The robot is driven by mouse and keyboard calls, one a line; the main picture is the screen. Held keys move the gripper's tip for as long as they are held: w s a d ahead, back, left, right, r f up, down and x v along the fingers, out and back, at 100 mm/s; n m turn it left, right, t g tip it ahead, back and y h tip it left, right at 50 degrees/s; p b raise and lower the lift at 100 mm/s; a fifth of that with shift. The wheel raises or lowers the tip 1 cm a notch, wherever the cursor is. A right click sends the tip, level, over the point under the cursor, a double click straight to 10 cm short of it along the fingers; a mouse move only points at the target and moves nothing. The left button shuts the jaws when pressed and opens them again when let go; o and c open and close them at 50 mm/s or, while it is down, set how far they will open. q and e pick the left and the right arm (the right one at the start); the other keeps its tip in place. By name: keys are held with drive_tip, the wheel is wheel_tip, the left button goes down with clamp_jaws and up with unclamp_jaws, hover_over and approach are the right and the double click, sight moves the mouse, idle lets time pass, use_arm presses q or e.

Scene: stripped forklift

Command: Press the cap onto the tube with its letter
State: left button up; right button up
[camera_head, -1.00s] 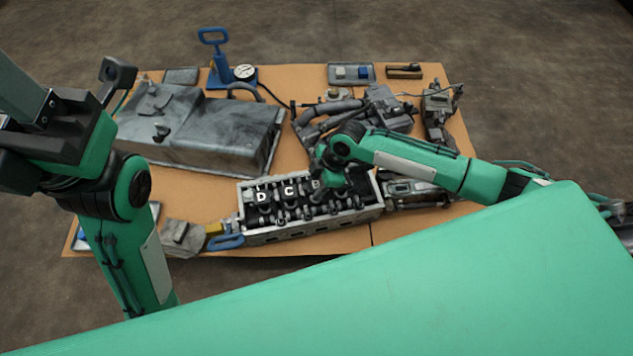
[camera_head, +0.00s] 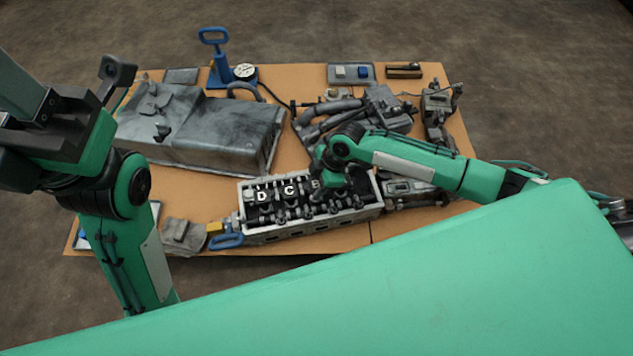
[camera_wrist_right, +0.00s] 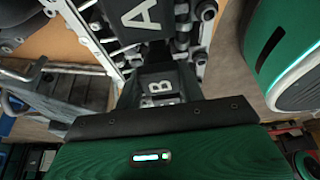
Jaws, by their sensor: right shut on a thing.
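The engine block (camera_head: 290,234) lies at the front of the table, with lettered tubes in a row. Labels D (camera_head: 261,196), C (camera_head: 289,190) and B (camera_head: 315,183) show in the head view. My right gripper (camera_head: 338,188) points down over the right part of the block. In the right wrist view, a small grey piece marked B (camera_wrist_right: 160,87), seemingly the cap, is between the jaws, and label A (camera_wrist_right: 140,15) is ahead of it. I cannot tell whether the piece touches a tube. My left gripper (camera_head: 40,115) is raised at the left, its jaws unclear.
A large grey cover (camera_head: 200,125) lies at the back left. A blue hand pump (camera_head: 222,72) with a gauge stands behind it. Pipes and machine parts (camera_head: 370,110) lie behind the block on the right. A blue-handled tool (camera_head: 228,240) lies at the block's left end.

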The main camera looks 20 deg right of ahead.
drive_tip(key=shift+f+p, duration=0.3)
drive_tip(key=shift+p, duration=0.5)
idle(1.8)
drive_tip(key=o, duration=1.1)
drive_tip(key=shift+c, duration=0.2)
drive_tip(key=p+v, duration=0.5)
drive_tip(key=v, duration=0.8)
drive_tip(key=shift+r, duration=0.35)
